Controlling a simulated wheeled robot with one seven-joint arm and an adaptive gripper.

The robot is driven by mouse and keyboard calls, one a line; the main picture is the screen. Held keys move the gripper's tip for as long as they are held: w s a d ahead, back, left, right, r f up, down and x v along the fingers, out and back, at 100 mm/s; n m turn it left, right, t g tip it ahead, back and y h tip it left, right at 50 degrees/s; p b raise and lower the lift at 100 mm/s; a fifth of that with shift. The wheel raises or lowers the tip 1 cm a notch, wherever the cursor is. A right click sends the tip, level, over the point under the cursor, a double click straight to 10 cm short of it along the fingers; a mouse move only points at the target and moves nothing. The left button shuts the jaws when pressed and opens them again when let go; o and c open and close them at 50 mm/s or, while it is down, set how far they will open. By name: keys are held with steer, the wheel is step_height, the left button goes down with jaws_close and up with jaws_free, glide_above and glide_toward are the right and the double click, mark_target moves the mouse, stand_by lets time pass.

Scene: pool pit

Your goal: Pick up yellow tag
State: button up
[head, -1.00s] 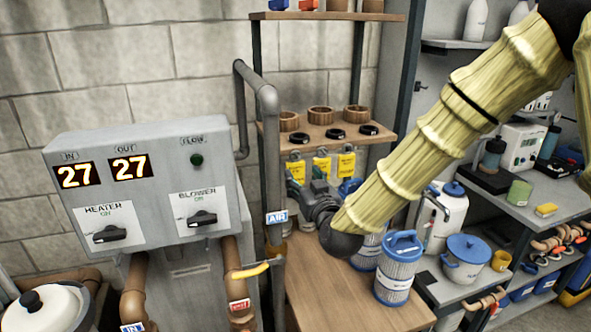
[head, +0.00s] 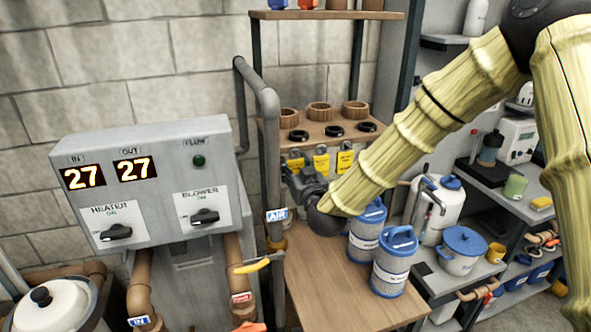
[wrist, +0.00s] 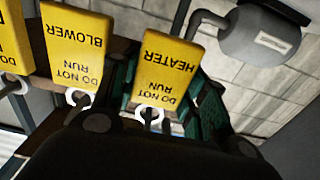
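Three yellow tags hang in a row under a wooden shelf in the head view: a left one (head: 295,164), a middle one (head: 321,161) and a right one (head: 345,160). My gripper (head: 297,176) is at the left tag and partly covers it. In the wrist view the lettering is upside down. The HEATER tag (wrist: 165,70) lies between my open gripper's (wrist: 164,92) dark green finger pads; contact cannot be told. The BLOWER tag (wrist: 77,45) hangs to its left, and a third tag (wrist: 12,40) is cut off at the left edge. White rings show at the tags' ends.
The wooden shelf (head: 322,141) holds black rings and brown cups above the tags. A grey pipe (head: 268,150) stands close left of my gripper. A control box (head: 150,160) is farther left. Blue-lidded filter cartridges (head: 391,265) stand on the wooden bench (head: 335,290) below.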

steer(key=shift+c, duration=1.1)
steer(key=shift+r+b, duration=0.15)
steer(key=shift+b, duration=0.65)
steer(key=b+v, duration=0.6)
steer(key=v, duration=1.2)
steer(key=shift+r, duration=0.2)
